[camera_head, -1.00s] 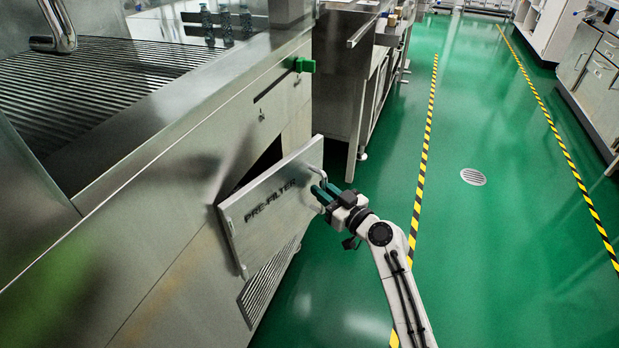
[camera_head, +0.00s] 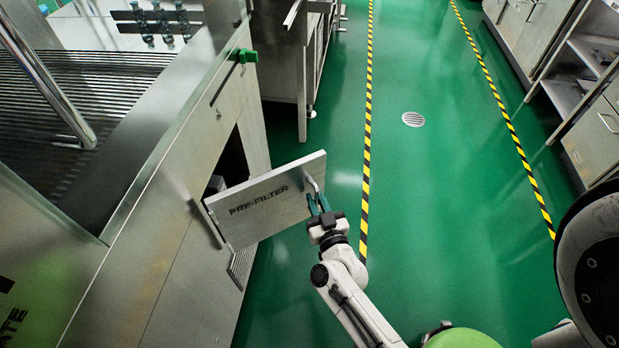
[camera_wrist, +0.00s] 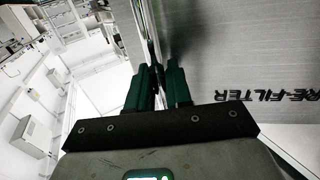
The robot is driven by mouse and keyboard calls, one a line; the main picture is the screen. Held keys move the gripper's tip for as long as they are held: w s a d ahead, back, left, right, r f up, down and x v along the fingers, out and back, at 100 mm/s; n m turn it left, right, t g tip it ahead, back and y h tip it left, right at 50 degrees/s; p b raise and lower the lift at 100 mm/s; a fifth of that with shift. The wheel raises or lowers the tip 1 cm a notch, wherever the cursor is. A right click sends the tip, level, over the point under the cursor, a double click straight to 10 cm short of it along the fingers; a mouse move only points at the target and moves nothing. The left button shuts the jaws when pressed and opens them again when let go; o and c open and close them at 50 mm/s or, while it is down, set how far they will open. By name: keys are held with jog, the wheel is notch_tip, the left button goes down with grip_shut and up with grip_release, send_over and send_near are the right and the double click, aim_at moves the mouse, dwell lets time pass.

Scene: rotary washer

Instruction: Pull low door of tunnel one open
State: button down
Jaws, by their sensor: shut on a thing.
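The low door (camera_head: 268,203) is a metal panel lettered "PRE-FILTER", hinged at its left side on the steel washer's front. It stands swung well out from the front, with a dark opening (camera_head: 228,165) behind it. My gripper (camera_head: 318,203) is shut on the door's handle (camera_head: 313,184) at the door's free right edge. In the wrist view the green fingers (camera_wrist: 160,85) close around the thin bar of the handle, next to the door's face (camera_wrist: 240,60). The fingers partly hide the handle.
The washer's steel front (camera_head: 165,215) runs along the left, with a green lever (camera_head: 243,56) above the opening. A metal bench (camera_head: 290,60) stands beyond the door. Green floor (camera_head: 420,200) with a drain (camera_head: 413,119) is clear to the right. Shelving (camera_head: 585,80) stands far right.

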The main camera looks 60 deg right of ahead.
jog(key=s+a+m+g+h, duration=0.3)
jog(key=s+a+m+g, duration=0.1)
jog(key=a, duration=0.6)
jog(key=s+a+m+g+h+b, duration=0.1)
jog(key=s+a+m+g+h, duration=0.2)
jog(key=s+a+m+g, duration=0.2)
jog(key=shift+s+a+g+h+b, duration=0.3)
jog(key=shift+s+a+g, duration=0.2)
jog(key=shift+a+g, duration=1.6)
jog(key=shift+a+t, duration=0.45)
jog(key=shift+t, duration=0.05)
jog(key=c, duration=1.2)
grip_release()
jog(key=a, duration=0.3)
jog(key=a+b, duration=0.1)
jog(key=a, duration=0.3)
jog(key=s+a, duration=0.1)
jog(key=a, duration=0.2)
jog(key=shift+a, duration=0.4)
